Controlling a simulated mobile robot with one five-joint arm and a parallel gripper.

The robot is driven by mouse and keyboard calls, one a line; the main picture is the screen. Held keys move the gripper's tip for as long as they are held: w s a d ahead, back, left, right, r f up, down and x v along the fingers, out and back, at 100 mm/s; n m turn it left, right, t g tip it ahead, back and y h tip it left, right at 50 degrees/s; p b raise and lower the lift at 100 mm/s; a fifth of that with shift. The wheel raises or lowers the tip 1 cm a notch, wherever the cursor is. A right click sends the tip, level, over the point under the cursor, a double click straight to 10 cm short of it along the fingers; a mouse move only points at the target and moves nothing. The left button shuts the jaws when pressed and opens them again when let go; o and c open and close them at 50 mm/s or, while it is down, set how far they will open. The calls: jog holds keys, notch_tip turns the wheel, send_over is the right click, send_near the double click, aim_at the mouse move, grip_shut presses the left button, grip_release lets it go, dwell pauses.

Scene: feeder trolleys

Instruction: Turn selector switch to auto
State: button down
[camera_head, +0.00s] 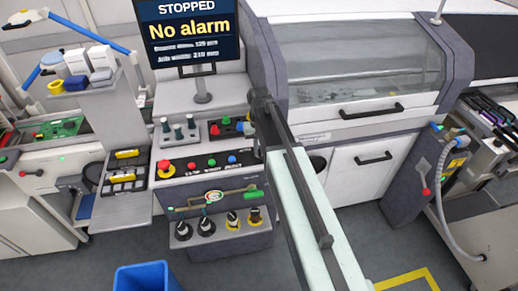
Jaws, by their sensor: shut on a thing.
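Several dark rotary knobs stand in a row on the low grey ledge of the control console. Two at the left are black with pale marks, a first knob (183,231) and a second knob (206,227). Two at the right have yellow around their bases, a third knob (232,217) and a fourth knob (255,214). I cannot read their labels or tell which is the selector switch or its setting. My pale green arm reaches up from the lower right to a dark joint right of the console. I cannot make out my gripper's jaws; they seem hidden behind the arm.
A screen (190,30) above the console reads "STOPPED" and "No alarm". A red mushroom button (165,165) and smaller buttons sit above the knobs. A pipe with a round gauge (213,196) crosses the front. A blue bin (142,278) stands on the floor.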

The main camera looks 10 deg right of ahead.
dwell(0.3)
jog(key=c, duration=1.5)
grip_release()
jog(key=shift+r, duration=0.1)
notch_tip(320, 180, up, 8)
jog(key=p, duration=0.8)
jog(key=shift+f, duration=0.2)
